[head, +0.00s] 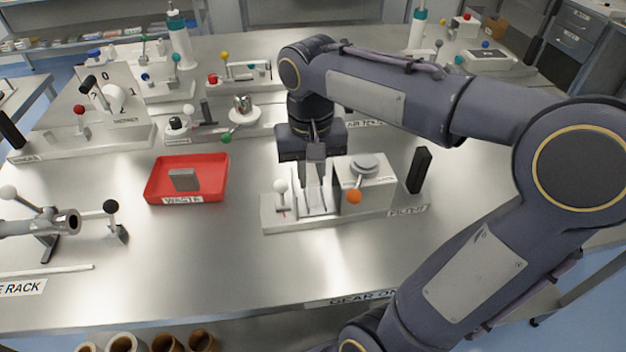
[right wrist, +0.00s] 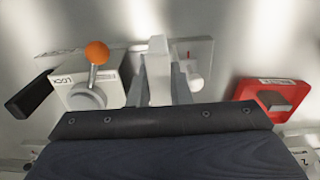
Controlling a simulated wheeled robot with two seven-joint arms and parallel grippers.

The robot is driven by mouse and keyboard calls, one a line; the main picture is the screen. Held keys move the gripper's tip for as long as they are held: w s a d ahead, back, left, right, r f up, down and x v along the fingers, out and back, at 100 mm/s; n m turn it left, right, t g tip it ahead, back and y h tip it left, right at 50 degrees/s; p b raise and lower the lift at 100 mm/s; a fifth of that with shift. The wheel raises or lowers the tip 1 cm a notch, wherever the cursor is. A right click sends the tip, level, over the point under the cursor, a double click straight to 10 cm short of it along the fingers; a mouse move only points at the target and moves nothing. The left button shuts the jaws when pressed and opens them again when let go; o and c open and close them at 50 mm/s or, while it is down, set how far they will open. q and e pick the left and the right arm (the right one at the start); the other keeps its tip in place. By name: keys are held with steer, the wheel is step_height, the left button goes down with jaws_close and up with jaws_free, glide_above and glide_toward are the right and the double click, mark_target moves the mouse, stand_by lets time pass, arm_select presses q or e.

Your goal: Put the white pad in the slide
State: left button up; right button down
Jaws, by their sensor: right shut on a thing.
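My right gripper (head: 314,186) points down over the slide fixture labelled FILTER (head: 275,222), its fingers inside or just above the slot beside the grey block. In the right wrist view, the gripper (right wrist: 158,92) is shut on a white piece, which looks like the white pad (right wrist: 157,72), standing on edge between the fingers. In the head view the fingers largely hide the pad, and I cannot tell how deep it sits in the slide. A white-knobbed lever (head: 280,187) is left of the slot; an orange-knobbed LOCK lever (head: 354,196) is right. My left gripper is not in view.
A red WASTE tray (head: 160,190) left of the fixture holds a grey pad (head: 184,180). A black upright handle (head: 420,170) stands at the fixture's right end. Other lever stations line the back.

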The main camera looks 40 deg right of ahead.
steer(key=w+d+f, duration=0.1)
steer(key=f, duration=0.1)
steer(key=w+d+f, duration=0.3)
steer(key=f, duration=0.1)
steer(key=shift+w+d+f, duration=0.1)
steer(key=shift+w+d, duration=0.2)
steer(key=shift+w+d+f, duration=0.1)
steer(key=shift+f, duration=0.85)
steer(key=shift+w+d+f, duration=0.1)
steer(key=shift+f, duration=0.8)
steer(key=shift+f, duration=0.15)
steer(key=c, duration=1.3)
jaws_free()
steer(key=shift+c, duration=0.2)
